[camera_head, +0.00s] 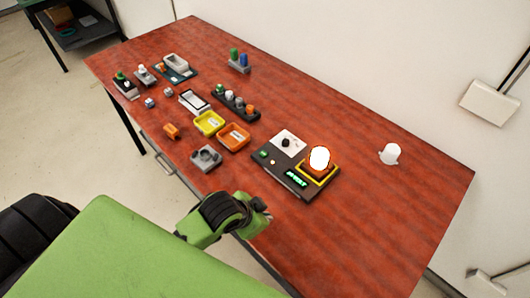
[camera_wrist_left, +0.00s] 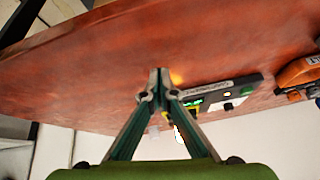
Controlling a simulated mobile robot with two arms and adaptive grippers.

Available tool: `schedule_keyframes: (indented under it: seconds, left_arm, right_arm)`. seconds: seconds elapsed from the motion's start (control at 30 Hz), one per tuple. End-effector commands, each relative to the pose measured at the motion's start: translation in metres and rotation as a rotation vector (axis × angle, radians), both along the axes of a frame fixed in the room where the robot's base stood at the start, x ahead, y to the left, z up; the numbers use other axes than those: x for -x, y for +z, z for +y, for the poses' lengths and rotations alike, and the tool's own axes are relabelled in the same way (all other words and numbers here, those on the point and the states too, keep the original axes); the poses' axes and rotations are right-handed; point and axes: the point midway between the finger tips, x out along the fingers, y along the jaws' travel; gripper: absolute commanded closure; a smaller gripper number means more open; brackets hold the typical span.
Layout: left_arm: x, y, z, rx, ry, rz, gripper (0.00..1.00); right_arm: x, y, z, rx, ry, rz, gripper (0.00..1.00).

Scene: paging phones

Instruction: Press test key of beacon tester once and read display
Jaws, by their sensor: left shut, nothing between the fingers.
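The beacon tester (camera_head: 279,176) is a dark box on the red table, with a white panel carrying a black knob (camera_head: 286,142). Its display (camera_head: 297,178) shows green characters too small to read surely. A brightly glowing orange beacon (camera_head: 320,158) stands in its yellow-edged socket. A small pale round spot (camera_head: 272,162) and a green patch (camera_head: 263,154) lie left on its top; I cannot tell which is the test key. My left gripper (camera_head: 265,212) is shut and empty, in front of the tester and apart from it. In the left wrist view the fingertips (camera_wrist_left: 159,76) meet, with the tester (camera_wrist_left: 240,84) behind them.
A white cap-like piece (camera_head: 390,153) stands to the right. Orange (camera_head: 233,147) and yellow (camera_head: 209,134) trays, a grey fixture (camera_head: 206,158) and a dark rack (camera_head: 240,108) lie left of the tester. The table's right front is clear.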

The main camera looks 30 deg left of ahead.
Motion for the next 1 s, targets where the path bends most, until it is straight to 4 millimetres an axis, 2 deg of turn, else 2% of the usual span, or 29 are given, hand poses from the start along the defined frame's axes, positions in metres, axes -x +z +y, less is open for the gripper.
schedule_keyframes:
  seconds: [0.03, 0.1, 0.27, 0.4, 0.5, 0.7, 0.83, 1.0]
  left_arm:
    - [-0.021, 0.007, 0.001, -0.019, -0.056, -0.042, 1.0]
    - [-0.047, 0.015, 0.002, -0.038, -0.131, -0.094, 1.0]
    - [-0.102, 0.036, 0.018, -0.097, -0.275, -0.194, 1.0]
    - [-0.146, 0.059, 0.05, -0.161, -0.349, -0.264, 1.0]
    - [-0.171, 0.076, 0.076, -0.202, -0.374, -0.302, 1.0]
    - [-0.198, 0.1, 0.113, -0.249, -0.386, -0.346, 1.0]
    - [-0.205, 0.107, 0.123, -0.26, -0.386, -0.357, 1.0]
    - [-0.207, 0.109, 0.126, -0.262, -0.386, -0.361, 1.0]
  right_arm:
    - [0.0, 0.001, 0.001, -0.002, 0.0, 0.0, 0.65]
    - [0.0, 0.002, 0.004, -0.005, -0.001, 0.0, 0.65]
    - [0.0, 0.005, 0.011, -0.013, -0.002, 0.001, 0.65]
    - [0.0, 0.007, 0.011, -0.012, -0.002, 0.001, 0.65]
    - [0.0, 0.007, 0.01, -0.011, -0.002, 0.0, 0.65]
    - [0.0, 0.008, 0.009, -0.01, -0.002, 0.0, 0.65]
    - [0.0, 0.009, 0.008, -0.009, -0.002, 0.0, 0.65]
    - [0.0, 0.009, 0.004, -0.004, -0.002, 0.0, 0.65]
